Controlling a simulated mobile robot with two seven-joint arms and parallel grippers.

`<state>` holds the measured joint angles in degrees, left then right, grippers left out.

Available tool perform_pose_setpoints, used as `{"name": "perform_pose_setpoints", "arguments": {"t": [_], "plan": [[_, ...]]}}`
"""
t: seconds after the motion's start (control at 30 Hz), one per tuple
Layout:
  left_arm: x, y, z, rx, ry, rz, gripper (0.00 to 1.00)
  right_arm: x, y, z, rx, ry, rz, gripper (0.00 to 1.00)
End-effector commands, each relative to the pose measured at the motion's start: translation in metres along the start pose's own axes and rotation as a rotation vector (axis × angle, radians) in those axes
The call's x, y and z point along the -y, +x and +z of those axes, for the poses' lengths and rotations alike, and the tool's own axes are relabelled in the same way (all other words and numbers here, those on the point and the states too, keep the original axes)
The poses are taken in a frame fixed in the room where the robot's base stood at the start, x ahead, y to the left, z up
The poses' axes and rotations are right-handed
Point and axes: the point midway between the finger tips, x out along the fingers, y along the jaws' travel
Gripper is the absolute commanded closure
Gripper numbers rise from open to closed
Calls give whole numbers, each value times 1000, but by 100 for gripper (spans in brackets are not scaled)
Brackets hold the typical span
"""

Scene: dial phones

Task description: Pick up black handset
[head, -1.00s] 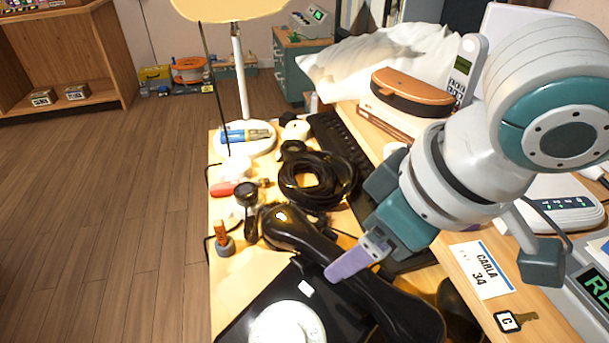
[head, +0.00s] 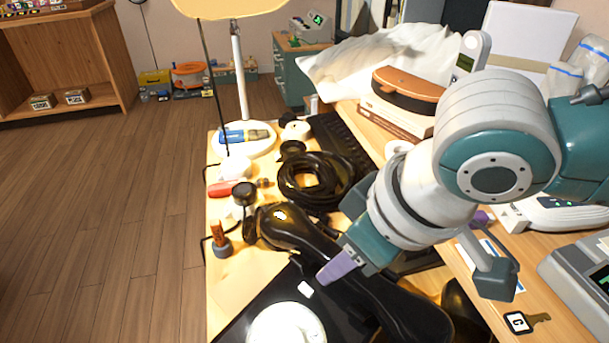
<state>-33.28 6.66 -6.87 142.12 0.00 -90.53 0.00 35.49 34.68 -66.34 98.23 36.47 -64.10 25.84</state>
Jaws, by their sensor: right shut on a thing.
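The black handset (head: 295,228) lies slanted across the black dial phone (head: 270,297), its near end at the bottom of the head view. The phone's round white dial (head: 287,327) is cut off by the bottom edge. My right gripper (head: 332,273) comes in from the right and is shut on the middle of the handset's grip. One purple finger shows on the near upper side; the other finger is hidden behind the handset. I cannot tell whether the handset is clear of the phone. My left gripper is not in view.
A coiled black cable (head: 317,180), a black keyboard (head: 342,140) and a lamp base (head: 247,140) lie beyond the handset. A red-handled tool (head: 222,189) and a small orange-topped item (head: 220,240) are at the left edge.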

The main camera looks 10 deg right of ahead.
Motion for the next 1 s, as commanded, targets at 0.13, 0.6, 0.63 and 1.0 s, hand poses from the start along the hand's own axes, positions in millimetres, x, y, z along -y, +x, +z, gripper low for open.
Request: {"name": "perform_pose_setpoints", "arguments": {"t": [0.13,0.6,0.63,1.0], "plan": [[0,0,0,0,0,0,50,0,0,0,0,0,0,86],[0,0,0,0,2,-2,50,0,0,0,1,0,0,100],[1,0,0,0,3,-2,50,0,0,-1,-2,0,0,100],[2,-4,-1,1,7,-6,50,0,-9,-4,-2,0,0,100]]}}
